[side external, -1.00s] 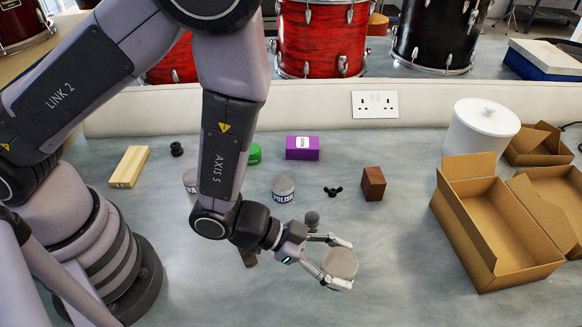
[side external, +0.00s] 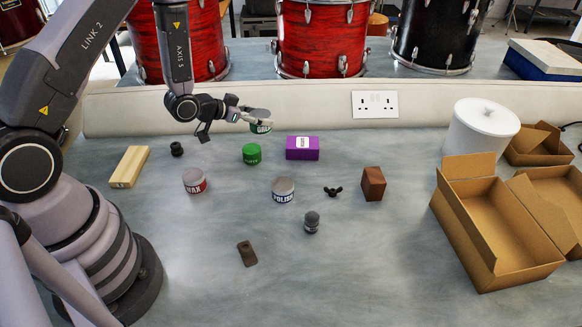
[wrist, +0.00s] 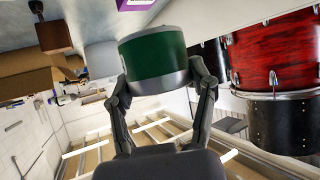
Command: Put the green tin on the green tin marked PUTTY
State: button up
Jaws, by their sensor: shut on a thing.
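My gripper (side external: 252,116) is shut on a green tin (side external: 261,127) with a grey lid and a white band of lettering, only partly readable. The held tin is up off the bench. It fills the upper middle of the wrist view (wrist: 158,62), between my two fingers. The green tin marked PUTTY (side external: 251,154), green on top, stands upright on the bench. In the side view it appears below and slightly left of the held tin, with a gap between them. I cannot tell how far apart they are in depth. The PUTTY tin does not show in the wrist view.
A purple box (side external: 302,148) stands right of the PUTTY tin. A WAX tin (side external: 194,181) and a POLISH tin (side external: 283,190) stand nearer. A dark knob (side external: 177,149) and a wooden block (side external: 129,167) lie left. The pale back ledge (side external: 300,105) runs behind.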

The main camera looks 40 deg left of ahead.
send_over(251, 149)
jog(key=f, duration=0.1)
jog(key=shift+n+y, duration=0.4)
notch_tip(251, 149, down, 7)
jog(key=shift+w, duration=0.1)
jog(key=shift+f, duration=0.2)
jog(key=o, duration=1.2)
jog(key=shift+c, duration=0.2)
